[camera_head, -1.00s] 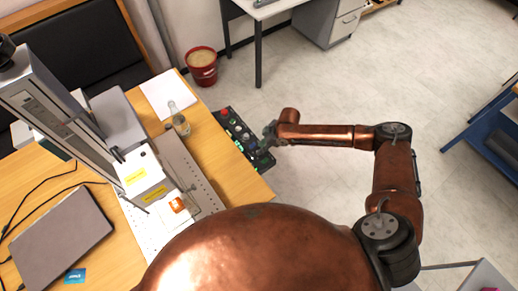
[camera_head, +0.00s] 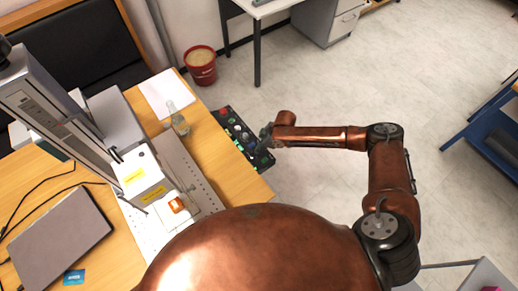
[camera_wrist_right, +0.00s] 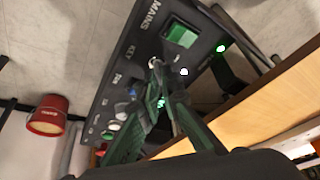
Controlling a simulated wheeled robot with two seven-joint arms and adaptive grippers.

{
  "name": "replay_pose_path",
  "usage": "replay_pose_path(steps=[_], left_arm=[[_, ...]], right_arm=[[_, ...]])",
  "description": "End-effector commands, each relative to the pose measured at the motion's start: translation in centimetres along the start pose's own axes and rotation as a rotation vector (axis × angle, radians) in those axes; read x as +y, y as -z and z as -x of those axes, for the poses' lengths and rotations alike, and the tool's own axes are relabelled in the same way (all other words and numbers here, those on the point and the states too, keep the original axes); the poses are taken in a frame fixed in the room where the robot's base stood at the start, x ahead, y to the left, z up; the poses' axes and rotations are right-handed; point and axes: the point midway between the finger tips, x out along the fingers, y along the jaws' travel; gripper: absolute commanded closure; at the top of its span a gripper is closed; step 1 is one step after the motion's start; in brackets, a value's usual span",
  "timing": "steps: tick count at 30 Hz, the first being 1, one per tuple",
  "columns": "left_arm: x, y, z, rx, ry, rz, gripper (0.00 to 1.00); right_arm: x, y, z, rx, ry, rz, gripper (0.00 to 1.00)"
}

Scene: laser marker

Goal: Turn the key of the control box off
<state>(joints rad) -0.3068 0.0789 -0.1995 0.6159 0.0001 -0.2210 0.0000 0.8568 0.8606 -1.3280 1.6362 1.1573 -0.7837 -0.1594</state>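The control box (camera_head: 236,133) is a dark panel at the right edge of the wooden desk. In the right wrist view its face (camera_wrist_right: 101,95) shows MAINS and KEY labels, a green-lit switch (camera_wrist_right: 181,34), and small green and white lights. My right gripper (camera_head: 266,137) is at the lower end of the panel. In the right wrist view its dark fingers (camera_wrist_right: 160,86) converge at the key (camera_wrist_right: 156,63), beside the KEY label, and look shut on it. The fingertips hide much of the key, so its turn angle is unclear. My left gripper is not in view.
The desk (camera_head: 215,155) carries the laser marker (camera_head: 147,180), a small bottle (camera_head: 179,120), paper (camera_head: 166,93) and a laptop (camera_head: 58,240). A red bin (camera_head: 201,68) stands on the floor beyond. The floor right of the box is open.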

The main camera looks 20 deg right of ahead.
Motion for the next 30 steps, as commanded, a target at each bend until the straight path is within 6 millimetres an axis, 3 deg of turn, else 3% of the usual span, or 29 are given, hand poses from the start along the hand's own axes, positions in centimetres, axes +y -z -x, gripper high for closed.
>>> replay_pose_path(steps=[16,30], left_arm=[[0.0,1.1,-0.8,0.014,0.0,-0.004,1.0],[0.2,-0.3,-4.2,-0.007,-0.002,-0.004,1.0]], right_arm=[[0.1,-0.1,-0.2,0.0,0.029,0.065,1.0],[0.2,-0.1,-0.5,0.0,0.178,0.421,1.0]])
